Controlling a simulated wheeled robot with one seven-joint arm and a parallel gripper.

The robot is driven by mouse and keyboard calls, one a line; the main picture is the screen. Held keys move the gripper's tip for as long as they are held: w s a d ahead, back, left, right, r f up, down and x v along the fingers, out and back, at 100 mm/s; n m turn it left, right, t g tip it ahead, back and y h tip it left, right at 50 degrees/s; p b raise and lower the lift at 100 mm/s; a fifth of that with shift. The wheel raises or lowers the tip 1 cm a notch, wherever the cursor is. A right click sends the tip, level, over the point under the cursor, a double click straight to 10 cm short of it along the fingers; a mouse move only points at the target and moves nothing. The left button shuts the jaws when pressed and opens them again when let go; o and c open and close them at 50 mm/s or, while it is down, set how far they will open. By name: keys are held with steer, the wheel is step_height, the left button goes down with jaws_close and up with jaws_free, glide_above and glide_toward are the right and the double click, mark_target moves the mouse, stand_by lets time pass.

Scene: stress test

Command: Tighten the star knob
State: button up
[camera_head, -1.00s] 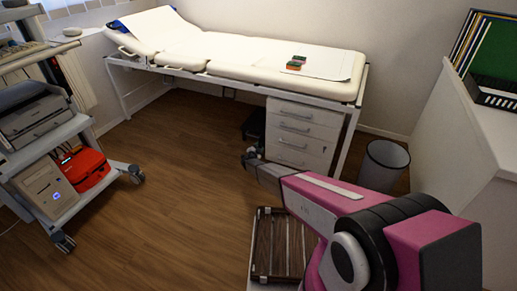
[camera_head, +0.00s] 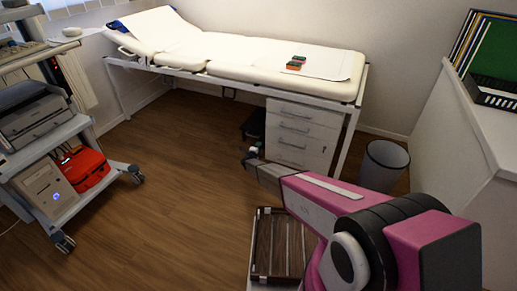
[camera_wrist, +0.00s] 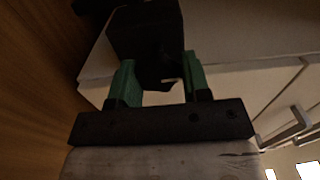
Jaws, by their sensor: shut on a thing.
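A dark, blocky thing (camera_wrist: 147,35), which I take to be the star knob, is at the top of the wrist view. My gripper (camera_wrist: 157,72) has two green fingers on either side of its lower part and is shut on it. The knob's far side and whatever it is fixed to are too dark to make out. In the head view my gripper (camera_head: 254,151) is a small shape at the far end of my arm, in front of the white drawer unit (camera_head: 303,132). The knob cannot be told apart there.
An examination couch (camera_head: 225,55) runs along the back wall. A waste bin (camera_head: 383,163) stands right of the drawers. An equipment trolley (camera_head: 90,125) with a red case (camera_head: 84,170) is at left. A slatted wooden crate (camera_head: 262,245) lies below my arm. The middle floor is open.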

steer(key=shift+s, duration=0.1)
stand_by(0.4)
steer(key=o, duration=0.9)
steer(key=v, duration=1)
steer(key=shift+s+a, duration=0.1)
steer(key=shift+s, duration=0.25)
